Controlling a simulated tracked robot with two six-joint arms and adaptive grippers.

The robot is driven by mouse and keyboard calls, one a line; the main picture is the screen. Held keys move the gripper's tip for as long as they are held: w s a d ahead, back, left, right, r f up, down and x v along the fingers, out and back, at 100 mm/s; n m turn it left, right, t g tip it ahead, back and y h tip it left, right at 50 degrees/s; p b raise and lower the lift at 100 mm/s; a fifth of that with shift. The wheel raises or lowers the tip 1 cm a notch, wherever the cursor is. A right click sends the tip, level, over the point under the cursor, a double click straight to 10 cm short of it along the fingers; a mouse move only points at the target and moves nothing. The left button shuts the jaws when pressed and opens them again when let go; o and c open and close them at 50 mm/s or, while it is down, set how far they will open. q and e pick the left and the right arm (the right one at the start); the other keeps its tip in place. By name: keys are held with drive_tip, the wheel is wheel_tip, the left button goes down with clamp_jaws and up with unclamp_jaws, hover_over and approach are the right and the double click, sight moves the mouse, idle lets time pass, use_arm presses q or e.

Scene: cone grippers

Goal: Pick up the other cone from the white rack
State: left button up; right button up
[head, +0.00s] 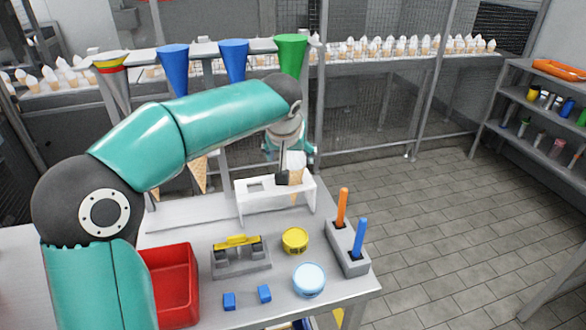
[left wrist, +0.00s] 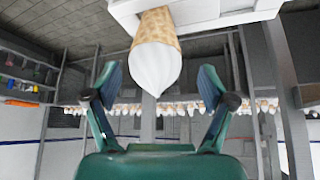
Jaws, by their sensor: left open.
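The white rack (head: 245,205) stands on the table. One hole in its top, on the left, is empty. A waffle cone with white ice cream (head: 295,181) sits in the right hole; the arm partly hides its top. My left gripper (head: 290,160) is over that cone, partly hidden by its own wrist. In the left wrist view, which looks upside down, the cone (left wrist: 156,52) hangs from the rack (left wrist: 210,17) at the top. There the open fingers of my left gripper (left wrist: 158,84) stand either side of the ice cream tip, apart from it. My right gripper is out of view.
A red bin (head: 180,285), a grey holder with a yellow piece (head: 238,241), a yellow tub (head: 295,240), a light blue tub (head: 309,280) and blue blocks (head: 264,293) are in front. A stand with orange and blue sticks (head: 349,250) is right. Coloured funnels (head: 234,58) stand behind.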

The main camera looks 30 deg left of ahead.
sight(293, 178)
use_arm(q)
drive_tip(key=shift+d+p+x, duration=0.15)
drive_tip(key=shift+p+x, duration=0.1)
drive_tip(key=shift+x, duration=1.5)
drive_tip(key=shift+d+p+x, duration=0.15)
drive_tip(key=shift+p+x, duration=0.1)
drive_tip(key=shift+x, duration=1.5)
drive_tip(key=c, duration=0.9)
drive_tip(key=shift+r, duration=0.15)
